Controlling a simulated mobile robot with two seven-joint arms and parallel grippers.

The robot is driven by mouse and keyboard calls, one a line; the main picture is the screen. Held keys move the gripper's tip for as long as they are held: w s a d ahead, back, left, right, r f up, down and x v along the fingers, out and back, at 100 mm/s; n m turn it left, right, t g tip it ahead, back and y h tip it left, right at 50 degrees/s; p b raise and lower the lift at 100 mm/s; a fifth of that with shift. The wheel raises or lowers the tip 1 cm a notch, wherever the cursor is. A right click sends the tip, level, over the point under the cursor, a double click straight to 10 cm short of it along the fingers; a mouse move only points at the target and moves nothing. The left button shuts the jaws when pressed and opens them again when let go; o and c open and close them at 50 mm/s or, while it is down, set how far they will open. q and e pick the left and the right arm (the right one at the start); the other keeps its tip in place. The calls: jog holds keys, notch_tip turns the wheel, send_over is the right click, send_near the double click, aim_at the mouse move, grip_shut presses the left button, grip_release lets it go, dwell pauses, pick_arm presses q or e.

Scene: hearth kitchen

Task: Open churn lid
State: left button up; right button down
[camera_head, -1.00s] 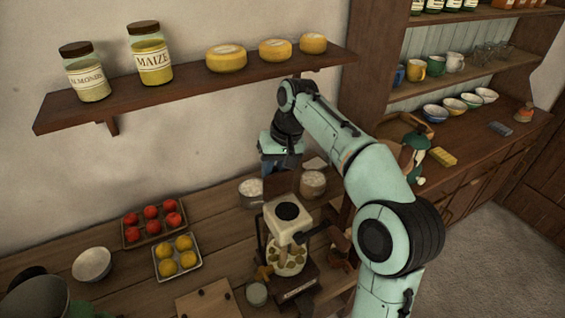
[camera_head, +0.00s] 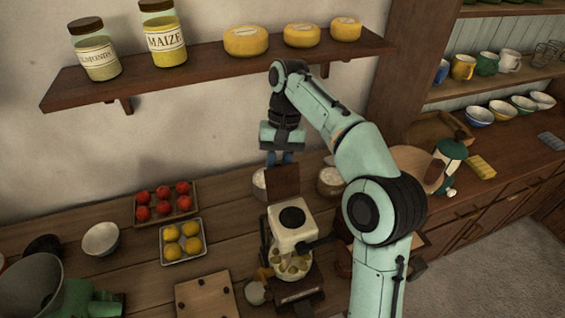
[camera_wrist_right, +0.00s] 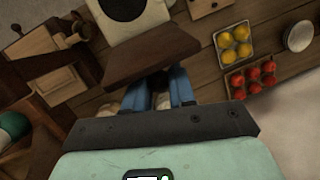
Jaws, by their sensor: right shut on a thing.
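The churn (camera_head: 292,240) stands on the counter with a cream block top bearing a black disc, a glass body with pale contents and a dark base. A brown wooden lid panel (camera_head: 284,182) stands roughly upright just behind the cream top. My right gripper (camera_head: 279,158) points down at the panel's upper edge and is shut on it. In the right wrist view the blue fingers (camera_wrist_right: 160,92) meet the panel (camera_wrist_right: 150,50), which hides part of their tips. The cream top (camera_wrist_right: 125,15) shows beyond the panel. My left gripper is not in view.
A tomato tray (camera_head: 139,221) and a yellow fruit tray (camera_head: 163,259) lie left of the churn. Pale-filled containers (camera_head: 330,180) stand behind it. A shelf (camera_head: 215,67) with jars and cheeses hangs above. A wooden board (camera_head: 205,298) lies at the front left.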

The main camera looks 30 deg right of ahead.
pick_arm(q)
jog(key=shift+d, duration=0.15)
pick_arm(e)
jog(key=shift+r, duration=0.1)
jog(key=c, duration=1)
grip_release()
jog(key=shift+s, duration=0.1)
